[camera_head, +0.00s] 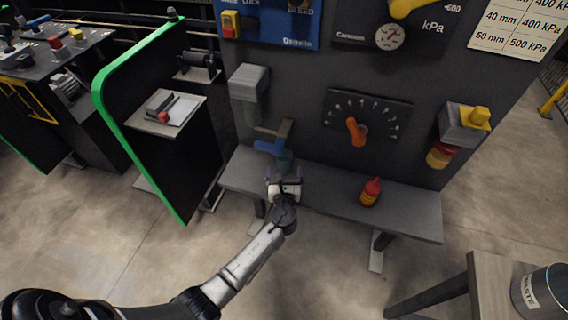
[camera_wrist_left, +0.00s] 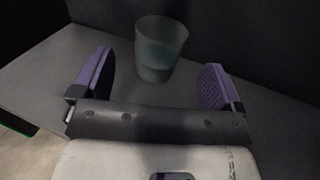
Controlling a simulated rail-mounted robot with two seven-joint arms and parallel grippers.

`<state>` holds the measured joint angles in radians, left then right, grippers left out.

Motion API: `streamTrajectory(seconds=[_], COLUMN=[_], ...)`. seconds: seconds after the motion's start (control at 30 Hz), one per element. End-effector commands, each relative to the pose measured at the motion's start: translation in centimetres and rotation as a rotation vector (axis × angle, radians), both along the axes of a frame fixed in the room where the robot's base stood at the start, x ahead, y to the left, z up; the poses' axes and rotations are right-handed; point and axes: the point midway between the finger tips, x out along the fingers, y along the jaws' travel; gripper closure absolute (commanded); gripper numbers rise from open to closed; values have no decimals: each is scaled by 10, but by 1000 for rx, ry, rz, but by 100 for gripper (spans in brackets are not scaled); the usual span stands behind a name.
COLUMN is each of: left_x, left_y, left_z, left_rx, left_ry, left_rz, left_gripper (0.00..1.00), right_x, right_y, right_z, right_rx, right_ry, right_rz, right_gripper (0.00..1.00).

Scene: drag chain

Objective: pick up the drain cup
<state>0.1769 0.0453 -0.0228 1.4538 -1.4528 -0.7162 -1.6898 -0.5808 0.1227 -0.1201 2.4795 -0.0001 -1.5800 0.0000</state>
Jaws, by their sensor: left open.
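The drain cup (camera_wrist_left: 160,48) is a translucent grey-green cup standing upright on the grey shelf (camera_wrist_left: 50,75) in the left wrist view. In the head view the cup (camera_head: 285,160) shows small, just beyond my left gripper (camera_head: 284,174), below a blue valve handle. In the left wrist view my left gripper (camera_wrist_left: 158,72) is open, with one purple-padded finger on each side. The cup is ahead of the gap between the fingers, apart from both pads. My right gripper is not in view.
The panel (camera_head: 300,100) with a blue valve handle (camera_head: 268,147) and an orange-red knob (camera_head: 355,132) rises behind. A waste bin (camera_head: 545,290) is at lower right. A green-edged partition (camera_head: 105,100) stands left.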

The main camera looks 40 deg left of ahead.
Motion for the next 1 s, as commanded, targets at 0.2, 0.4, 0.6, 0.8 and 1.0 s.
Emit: streamTrajectory(seconds=[0.2,0.4,0.6,0.8,1.0], left_x=[21,36,39,39,39], left_y=[17,30,33,32,32], left_z=[-1,0,2,2,1], left_rx=[0,1,1,1,1], left_ry=[-3,-2,-1,-1,-1], left_rz=[2,2,1,1,1], left_gripper=[8,8,8,15,34], right_x=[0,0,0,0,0], right_y=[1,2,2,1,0], right_z=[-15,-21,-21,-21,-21], right_rx=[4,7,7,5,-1], right_ry=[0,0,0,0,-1], right_rz=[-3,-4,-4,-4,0], right_gripper=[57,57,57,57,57])
